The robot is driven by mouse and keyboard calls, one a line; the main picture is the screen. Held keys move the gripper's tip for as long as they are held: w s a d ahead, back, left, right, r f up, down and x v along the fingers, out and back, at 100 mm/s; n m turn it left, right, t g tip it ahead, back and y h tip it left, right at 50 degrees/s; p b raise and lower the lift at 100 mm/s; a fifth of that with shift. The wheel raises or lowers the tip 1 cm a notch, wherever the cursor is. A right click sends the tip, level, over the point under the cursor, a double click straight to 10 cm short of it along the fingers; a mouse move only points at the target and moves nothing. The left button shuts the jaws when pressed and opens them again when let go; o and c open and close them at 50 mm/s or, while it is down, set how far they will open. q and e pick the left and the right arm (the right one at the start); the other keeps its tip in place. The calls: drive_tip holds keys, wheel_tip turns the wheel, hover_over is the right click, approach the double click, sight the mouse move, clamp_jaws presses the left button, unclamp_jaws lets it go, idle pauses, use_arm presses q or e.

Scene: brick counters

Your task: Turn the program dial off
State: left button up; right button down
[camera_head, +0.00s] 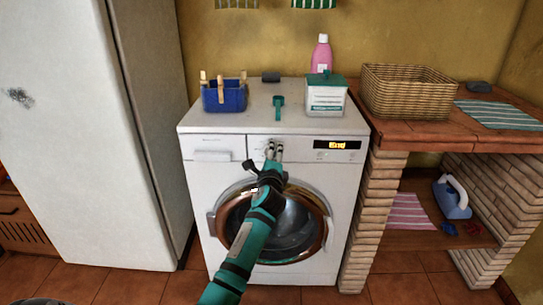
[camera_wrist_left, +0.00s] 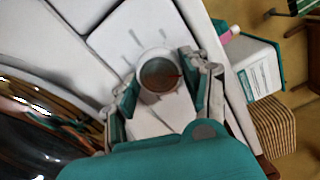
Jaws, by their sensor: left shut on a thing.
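The washing machine (camera_head: 200,172) stands in the middle of the head view, with its control panel along the top front. My left gripper (camera_head: 274,150) reaches up to this panel, left of the lit display (camera_head: 337,145), which seems to read "End". In the left wrist view, the round program dial (camera_wrist_left: 158,74) has a pale rim and a brownish face, with grey marks on the panel around it. The fingers of my left gripper (camera_wrist_left: 160,88) are on either side of the dial, shut on it. In the head view the gripper mostly hides the dial. My right gripper is not in view.
On the machine top are a blue peg basket (camera_head: 224,98), a green scoop (camera_head: 278,106), a detergent box (camera_head: 325,98) and a pink bottle (camera_head: 321,54). A fridge (camera_head: 70,130) stands left. A brick counter with a wicker basket (camera_head: 408,92) stands right.

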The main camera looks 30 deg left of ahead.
use_arm(q)
drive_tip(key=shift+f+n+b, duration=0.1)
drive_tip(key=shift+n+b, duration=0.25)
drive_tip(key=shift+n, duration=2.85)
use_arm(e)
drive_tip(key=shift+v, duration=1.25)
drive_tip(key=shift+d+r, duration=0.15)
use_arm(q)
drive_tip(key=o, duration=1.2)
drive_tip(key=shift+c, duration=0.2)
drive_tip(key=v, duration=1.2)
